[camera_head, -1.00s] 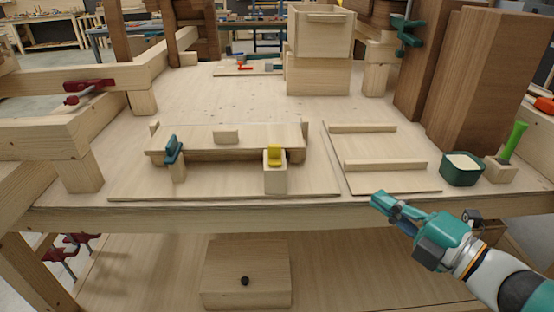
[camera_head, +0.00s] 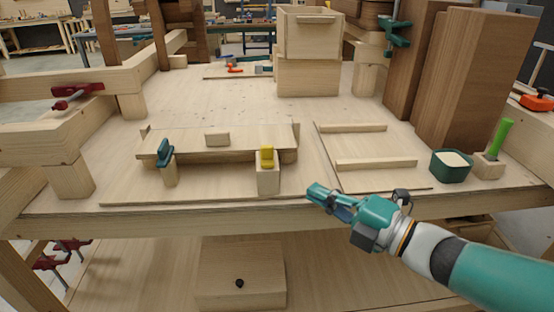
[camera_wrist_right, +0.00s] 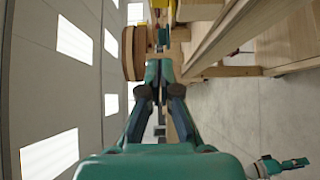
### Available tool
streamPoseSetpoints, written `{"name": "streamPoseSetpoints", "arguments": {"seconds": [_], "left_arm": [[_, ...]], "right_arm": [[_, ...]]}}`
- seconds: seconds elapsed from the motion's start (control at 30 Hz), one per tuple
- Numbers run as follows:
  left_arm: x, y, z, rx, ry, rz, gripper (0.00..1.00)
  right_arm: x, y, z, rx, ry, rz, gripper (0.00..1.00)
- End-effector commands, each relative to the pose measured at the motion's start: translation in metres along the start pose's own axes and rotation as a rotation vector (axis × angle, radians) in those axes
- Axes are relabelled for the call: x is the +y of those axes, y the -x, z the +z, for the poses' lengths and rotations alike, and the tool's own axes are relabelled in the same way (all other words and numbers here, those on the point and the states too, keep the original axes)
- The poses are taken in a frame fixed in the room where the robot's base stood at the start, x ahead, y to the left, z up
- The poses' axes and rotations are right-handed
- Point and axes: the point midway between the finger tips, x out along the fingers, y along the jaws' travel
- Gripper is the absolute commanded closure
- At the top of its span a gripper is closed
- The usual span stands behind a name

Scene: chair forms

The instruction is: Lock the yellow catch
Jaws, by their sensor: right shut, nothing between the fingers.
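The yellow catch (camera_head: 267,156) sits on top of a pale wooden post (camera_head: 268,180) at the front of a wooden fixture on the bench. A teal catch (camera_head: 165,155) stands on another post to its left. A pale board (camera_head: 215,141) with a small block lies behind both posts. My right gripper (camera_head: 313,192) is shut and empty, in front of and to the right of the yellow catch, apart from it. In the right wrist view its fingers (camera_wrist_right: 159,68) are together, and the yellow catch cannot be made out.
A flat panel with two strips (camera_head: 375,165) lies right of the fixture. A green tub (camera_head: 451,166) and a green-handled tool (camera_head: 500,138) stand at the right. A drawer box (camera_head: 310,50) stands at the back. A lower shelf holds a wooden box (camera_head: 240,275).

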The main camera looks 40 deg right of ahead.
Motion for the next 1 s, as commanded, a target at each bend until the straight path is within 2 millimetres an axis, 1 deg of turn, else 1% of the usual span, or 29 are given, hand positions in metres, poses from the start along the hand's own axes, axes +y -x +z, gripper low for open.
{"name": "streamPoseSetpoints", "arguments": {"seconds": [0.17, 0.37, 0.57, 0.83, 0.9, 1.0], "left_arm": [[0.000, 0.001, 0.000, 0.000, 0.000, 0.000, 0.62], [0.001, 0.003, 0.000, 0.000, 0.000, 0.000, 0.62], [0.003, 0.007, 0.000, 0.000, 0.000, 0.000, 0.62], [0.004, 0.012, 0.000, 0.000, 0.000, 0.000, 0.62], [0.006, 0.016, 0.000, 0.000, 0.000, 0.000, 0.62], [0.007, 0.019, 0.000, 0.000, 0.000, 0.000, 0.62]], "right_arm": [[0.001, -0.003, 0.000, 0.001, -0.001, 0.002, 1.00], [0.001, -0.018, 0.000, 0.004, -0.001, 0.003, 1.00], [0.001, -0.049, -0.001, 0.007, -0.003, 0.000, 1.00], [0.000, -0.104, -0.001, 0.004, -0.003, -0.002, 1.00], [0.001, -0.110, 0.012, -0.005, -0.002, -0.002, 1.00], [0.001, -0.118, 0.021, -0.005, 0.000, -0.001, 1.00]]}}
